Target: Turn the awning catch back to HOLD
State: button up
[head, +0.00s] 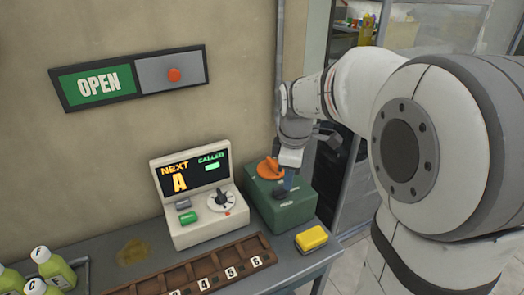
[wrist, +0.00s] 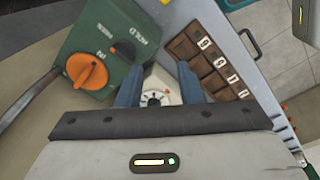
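The awning catch is an orange knob (head: 270,168) on top of a green box (head: 288,216), at the right end of the counter. In the wrist view the orange knob (wrist: 87,70) and green box (wrist: 122,22) are at upper left, the knob's ridge tilted. Small white lettering is on the box lid, seen upside down; I cannot read the knob's setting with certainty. My gripper (head: 287,188) is over the box, close to the knob. In the wrist view its two blue-grey fingers (wrist: 157,72) are apart, with nothing between them; the knob lies left of them, outside the gap.
A white console (head: 198,204) with a screen and dial stands just left of the box. A brown numbered rack (head: 215,271) and a yellow block (head: 311,238) lie in front. Bottles (head: 50,268) stand far left. An OPEN sign (head: 98,84) and a pole (head: 279,40) are behind.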

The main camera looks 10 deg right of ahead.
aim_at(280, 186)
jog(key=w+f+n, duration=0.1)
jog(key=w+n, duration=0.1)
jog(key=w, duration=0.1)
jog(key=w+f+n, duration=0.2)
jog(key=w+n, duration=0.1)
jog(key=w+f+n+g, duration=0.1)
jog(key=w+n, duration=0.1)
jog(key=w, duration=0.1)
jog(key=shift+w+d+f+n, duration=0.15)
jog(key=shift+f+n, duration=0.25)
jog(key=shift+w+f, duration=0.1)
jog(key=shift+f, duration=0.15)
notch_tip(280, 186, down, 7)
jog(key=shift+f, duration=0.15)
jog(key=shift+c, duration=0.4)
grip_shut()
